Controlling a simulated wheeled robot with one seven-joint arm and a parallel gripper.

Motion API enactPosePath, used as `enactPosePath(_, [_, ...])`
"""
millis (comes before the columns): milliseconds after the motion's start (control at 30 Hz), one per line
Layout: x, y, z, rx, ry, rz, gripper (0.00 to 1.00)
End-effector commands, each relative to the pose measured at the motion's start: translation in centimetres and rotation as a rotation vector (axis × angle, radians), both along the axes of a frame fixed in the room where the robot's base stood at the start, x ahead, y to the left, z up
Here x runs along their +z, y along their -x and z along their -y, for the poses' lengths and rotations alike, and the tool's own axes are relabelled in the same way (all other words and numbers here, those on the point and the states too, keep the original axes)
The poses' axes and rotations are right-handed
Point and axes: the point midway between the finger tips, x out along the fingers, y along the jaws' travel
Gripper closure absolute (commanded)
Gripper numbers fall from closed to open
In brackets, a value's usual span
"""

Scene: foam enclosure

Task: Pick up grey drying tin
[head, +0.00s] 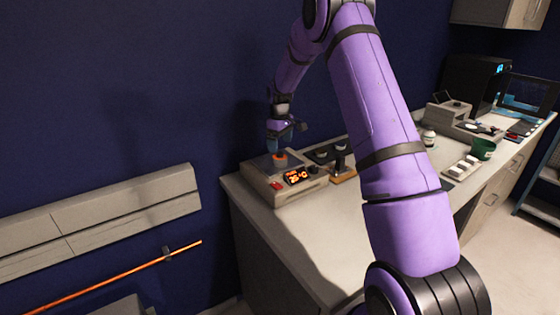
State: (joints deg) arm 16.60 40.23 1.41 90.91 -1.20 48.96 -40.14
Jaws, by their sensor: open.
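I cannot make out the grey drying tin for certain. Small round light-topped items (321,153) sit on a dark tray (326,160) behind the heater, too small to identify. An orange item (281,157) shows just under the fingers, on or just above the heater's top. My gripper is open. What lies between the fingers is too small to tell.
The pale counter (312,230) is bare in front of the heater. A wooden block stand (343,175) is to its right. Farther right are a green cup (483,149), a white rack (462,167) and a black machine (474,85). A blue wall (130,80) stands close behind.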

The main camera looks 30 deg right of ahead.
Motion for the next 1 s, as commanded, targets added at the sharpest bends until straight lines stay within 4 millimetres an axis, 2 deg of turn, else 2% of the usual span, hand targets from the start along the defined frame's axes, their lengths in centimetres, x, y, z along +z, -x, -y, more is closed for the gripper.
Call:
enactPosePath(267, [-2.1, 0.0, 0.0, 0.0, 0.0, -0.001, 0.09])
enactPosePath(567, [-5.9, -0.2, 0.2, -0.001, 0.0, -0.001, 0.09])
enactPosePath(800, [-6.2, -0.2, 0.2, 0.0, 0.0, 0.001, 0.09])
enactPosePath(833, [-6.2, -0.2, 0.2, 0.0, 0.0, 0.001, 0.12])
enactPosePath(1000, [-6.2, -0.2, 0.2, 0.0, 0.0, 0.001, 0.51])
